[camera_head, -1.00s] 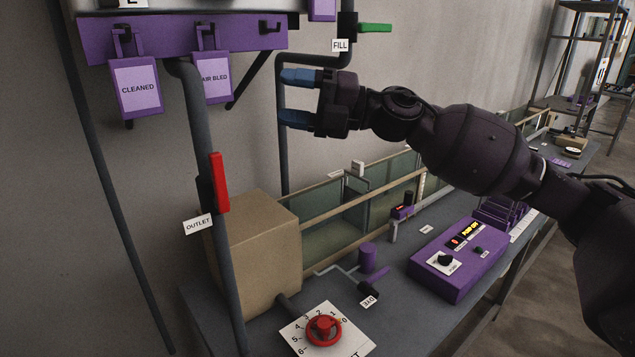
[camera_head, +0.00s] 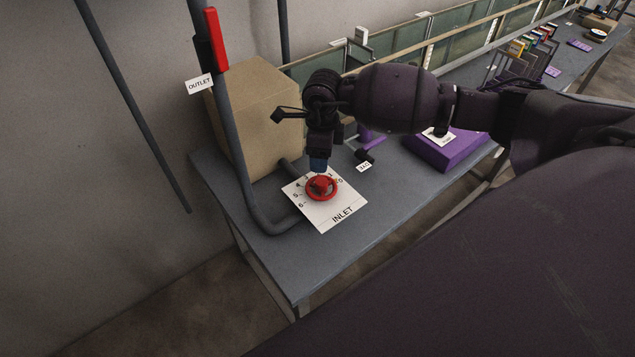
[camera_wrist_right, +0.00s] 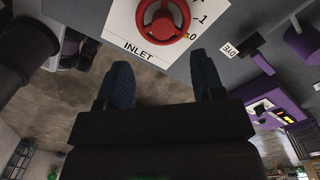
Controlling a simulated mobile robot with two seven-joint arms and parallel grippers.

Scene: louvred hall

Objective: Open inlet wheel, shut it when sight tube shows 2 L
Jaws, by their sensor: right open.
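The red inlet wheel (camera_head: 321,187) sits on a white numbered plate (camera_head: 338,212) marked INLET, on the grey bench. My right gripper (camera_head: 318,164) is just above and behind the wheel in the head view, pointing down. In the right wrist view the same gripper (camera_wrist_right: 158,85) has its two blue fingers spread, with nothing between them. The wheel (camera_wrist_right: 163,20) shows beyond the fingertips, at the top of that view. The sight tube cannot be made out. My left gripper is not in view.
A red-handled OUTLET valve (camera_head: 215,38) is on the grey pipe at left. A tan box (camera_head: 262,115) stands behind the wheel. A DYE label (camera_head: 364,167) and a purple control box (camera_head: 452,152) lie to the right. The bench front left of the plate is clear.

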